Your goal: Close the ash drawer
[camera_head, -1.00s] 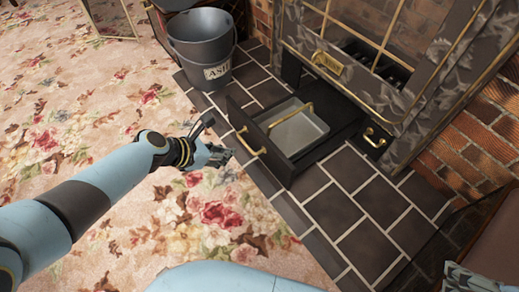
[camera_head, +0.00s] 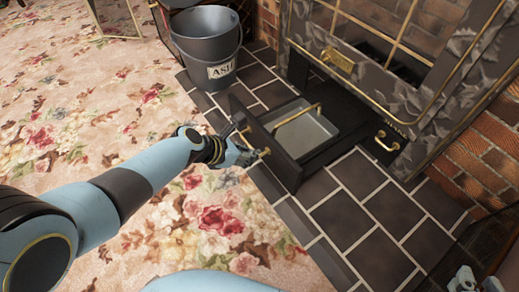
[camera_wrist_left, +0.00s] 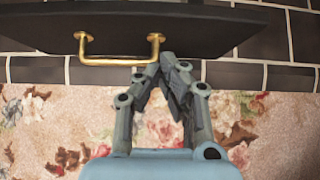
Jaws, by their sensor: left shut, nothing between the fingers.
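The ash drawer (camera_head: 285,160) is a dark box pulled out from the base of the fireplace over the tiled hearth. A grey metal pan (camera_head: 310,134) with a brass handle sits inside it. The drawer's front has a brass handle (camera_wrist_left: 117,62), seen whole in the left wrist view. My left gripper (camera_head: 257,155) is shut and empty at the drawer front. In the wrist view its fingertips (camera_wrist_left: 165,62) are close to the handle's right end; I cannot tell whether they touch. A small part of my right gripper (camera_head: 464,280) shows at the bottom right; its jaws are unclear.
A dark grey bucket labelled ASH (camera_head: 205,50) stands on the hearth beyond the drawer. The fireplace (camera_head: 400,95) with brass-trimmed glass rises behind the drawer, with another brass handle (camera_head: 387,142) low on its right. Hearth tiles right of the drawer and the floral carpet (camera_head: 90,120) are clear.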

